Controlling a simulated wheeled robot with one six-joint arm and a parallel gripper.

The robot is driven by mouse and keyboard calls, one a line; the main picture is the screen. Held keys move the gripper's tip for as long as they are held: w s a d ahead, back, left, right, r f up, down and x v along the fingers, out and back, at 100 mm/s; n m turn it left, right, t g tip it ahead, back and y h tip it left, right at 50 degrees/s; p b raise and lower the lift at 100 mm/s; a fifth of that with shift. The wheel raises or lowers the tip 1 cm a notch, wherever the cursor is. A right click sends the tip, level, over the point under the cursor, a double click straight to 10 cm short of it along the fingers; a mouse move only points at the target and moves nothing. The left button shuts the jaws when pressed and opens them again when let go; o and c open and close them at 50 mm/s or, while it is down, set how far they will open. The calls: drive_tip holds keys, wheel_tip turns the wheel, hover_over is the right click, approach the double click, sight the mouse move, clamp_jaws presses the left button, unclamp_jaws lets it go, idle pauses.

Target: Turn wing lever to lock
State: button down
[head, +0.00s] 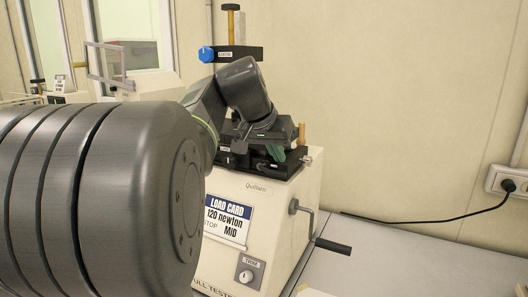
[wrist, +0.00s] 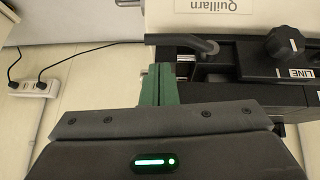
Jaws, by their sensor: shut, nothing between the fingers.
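My gripper (wrist: 159,72) has green fingers pressed together with nothing between them. In the head view the gripper (head: 295,154) is at the black fixture (head: 262,160) on top of the cream tester, partly hidden by my arm. In the wrist view a grey bent lever (wrist: 203,46) lies on the fixture just right of the fingertips. I cannot tell for sure which part is the wing lever, or whether the fingers touch the fixture.
The tester (head: 285,205) carries a load card (head: 228,220) reading 120 newton MID and a side crank (head: 318,230). A column with a blue knob (head: 207,54) rises behind. A wall socket (head: 507,181) with a cable is at right.

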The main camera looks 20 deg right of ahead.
wheel_tip(320, 180, up, 3)
drive_tip(key=shift+w+f+p, duration=0.1)
drive_tip(key=shift+p, duration=0.5)
drive_tip(key=b+v, duration=0.1)
drive_tip(key=v, duration=0.8)
drive_tip(key=shift+s, duration=0.4)
drive_tip(key=shift+d, duration=0.15)
drive_tip(key=x, duration=0.4)
drive_tip(key=a+b+x, duration=0.1)
drive_tip(key=x, duration=0.3)
drive_tip(key=f+x, duration=0.1)
drive_tip(key=x, duration=0.2)
drive_tip(key=shift+w+a+f, duration=0.1)
drive_tip(key=shift+w+f, duration=0.05)
drive_tip(key=shift+f, duration=0.1)
drive_tip(key=shift+a+f+b, duration=0.3)
drive_tip(key=shift+f+b, duration=0.35)
drive_tip(key=shift+b, duration=0.2)
drive_tip(key=shift+r, duration=0.1)
